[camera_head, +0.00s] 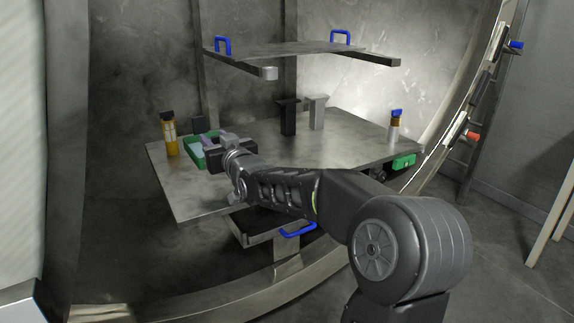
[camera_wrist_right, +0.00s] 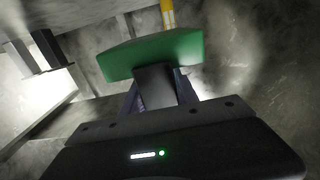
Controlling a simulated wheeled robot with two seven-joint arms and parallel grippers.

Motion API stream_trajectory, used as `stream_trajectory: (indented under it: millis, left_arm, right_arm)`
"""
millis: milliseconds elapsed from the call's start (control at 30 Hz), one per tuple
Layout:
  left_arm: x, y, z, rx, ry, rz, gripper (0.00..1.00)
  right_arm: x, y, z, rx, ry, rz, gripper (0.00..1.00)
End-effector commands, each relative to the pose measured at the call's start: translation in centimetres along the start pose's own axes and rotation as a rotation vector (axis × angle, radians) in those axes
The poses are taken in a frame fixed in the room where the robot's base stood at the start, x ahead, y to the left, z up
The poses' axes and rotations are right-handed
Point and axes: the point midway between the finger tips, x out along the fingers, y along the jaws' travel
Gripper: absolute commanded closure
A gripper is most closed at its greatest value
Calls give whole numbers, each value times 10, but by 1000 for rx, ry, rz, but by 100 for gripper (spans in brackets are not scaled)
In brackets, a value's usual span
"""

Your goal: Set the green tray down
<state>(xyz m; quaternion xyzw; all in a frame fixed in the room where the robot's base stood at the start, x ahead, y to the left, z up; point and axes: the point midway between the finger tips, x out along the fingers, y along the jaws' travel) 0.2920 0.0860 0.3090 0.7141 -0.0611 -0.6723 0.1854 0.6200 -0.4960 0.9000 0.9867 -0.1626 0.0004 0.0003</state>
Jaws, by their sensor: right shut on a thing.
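The green tray (camera_head: 192,158) is at the left part of the metal table (camera_head: 270,158) in the head view, with a pale inside and a raised green rim. My right gripper (camera_head: 215,147) reaches it from the right and is shut on it. In the right wrist view the tray's green side (camera_wrist_right: 165,52) lies right in front of my gripper (camera_wrist_right: 157,85). The gripper body hides part of the tray. I cannot tell whether the tray's bottom touches the table. My left gripper is not in view.
A yellow bottle (camera_head: 169,135) stands left of the tray. A black stand (camera_head: 288,117) and a grey stand (camera_head: 317,112) are at the back. A blue-capped bottle (camera_head: 394,127) stands at the right. A shelf with blue handles (camera_head: 300,54) hangs above. The table's middle is clear.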

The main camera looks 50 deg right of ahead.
Motion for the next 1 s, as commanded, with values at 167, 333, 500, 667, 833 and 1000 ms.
stream_trajectory:
  millis: [167, 333, 500, 667, 833, 1000]
  left_arm:
    - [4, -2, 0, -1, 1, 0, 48]
    - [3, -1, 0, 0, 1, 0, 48]
    - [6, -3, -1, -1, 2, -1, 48]
    - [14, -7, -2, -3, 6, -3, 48]
    - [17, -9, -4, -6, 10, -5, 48]
    - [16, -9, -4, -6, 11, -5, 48]
  right_arm:
    - [-2, 6, -4, 1, 2, 10, 100]
    - [-2, 6, -4, 0, 2, 9, 100]
    - [-2, 6, 6, 0, -1, 9, 100]
    - [-2, 5, 32, 0, -1, 9, 100]
    - [-2, 5, 47, 0, 0, 9, 100]
    - [-2, 5, 47, 0, 2, 9, 100]
